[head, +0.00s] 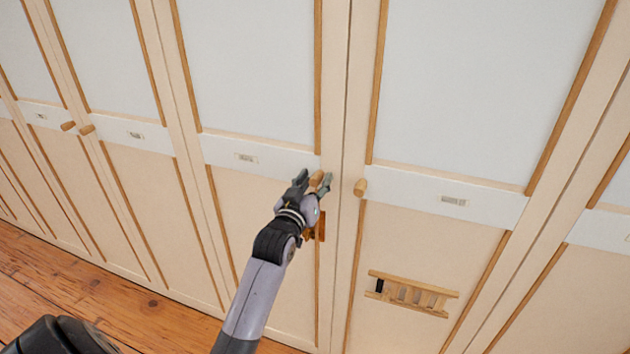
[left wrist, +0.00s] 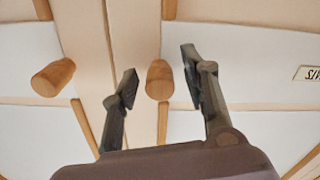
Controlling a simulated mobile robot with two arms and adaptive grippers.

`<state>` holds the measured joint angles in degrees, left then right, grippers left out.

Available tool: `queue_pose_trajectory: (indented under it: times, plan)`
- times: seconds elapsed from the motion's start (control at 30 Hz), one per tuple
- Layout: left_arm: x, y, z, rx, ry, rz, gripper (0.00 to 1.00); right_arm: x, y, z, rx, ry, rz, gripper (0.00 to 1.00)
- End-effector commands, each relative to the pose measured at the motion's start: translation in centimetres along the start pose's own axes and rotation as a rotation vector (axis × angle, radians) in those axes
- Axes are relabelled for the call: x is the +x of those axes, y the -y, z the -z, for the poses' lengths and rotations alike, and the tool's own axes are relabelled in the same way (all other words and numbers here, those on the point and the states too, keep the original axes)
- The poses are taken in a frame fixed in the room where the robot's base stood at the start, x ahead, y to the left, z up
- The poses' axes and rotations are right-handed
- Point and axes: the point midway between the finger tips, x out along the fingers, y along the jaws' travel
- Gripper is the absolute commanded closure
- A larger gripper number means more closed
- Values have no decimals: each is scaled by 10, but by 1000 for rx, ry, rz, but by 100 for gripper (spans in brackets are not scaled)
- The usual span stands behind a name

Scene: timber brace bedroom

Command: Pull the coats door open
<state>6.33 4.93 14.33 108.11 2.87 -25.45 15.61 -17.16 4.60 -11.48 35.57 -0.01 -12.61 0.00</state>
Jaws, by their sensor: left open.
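A row of cream wardrobe doors with timber strips fills the head view. My left gripper (head: 313,182) is at the wooden knob (head: 316,178) of the door left of the centre seam. Its two fingers are open, one on each side of this knob. In the left wrist view the same knob (left wrist: 159,80) stands between the spread fingertips (left wrist: 158,82), with gaps visible on both sides. The neighbouring door's knob (head: 360,187) is just to the right and free; it also shows in the left wrist view (left wrist: 53,78). The doors look shut. The label plates (head: 246,157) are too small to read.
A small wooden rack (head: 412,293) is on the lower panel of the right-hand door. A brown-orange piece (head: 320,224) shows partly behind my gripper. More doors with knobs (head: 87,129) run to the left. Bare plank floor (head: 60,280) lies at lower left.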

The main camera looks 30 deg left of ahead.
Motion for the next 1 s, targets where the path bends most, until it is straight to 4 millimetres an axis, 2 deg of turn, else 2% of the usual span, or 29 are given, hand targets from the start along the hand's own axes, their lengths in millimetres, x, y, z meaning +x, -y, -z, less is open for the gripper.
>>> queue_pose_trajectory:
  times: [0.13,0.73,1.0]
  plan:
    - [0,0,0,0,0,0,59,0,0,-1,0,2,0,60]
    - [0,0,0,0,0,0,99,0,0,-2,1,2,0,60]
    - [0,0,0,0,0,0,100,0,0,-2,1,2,0,60]
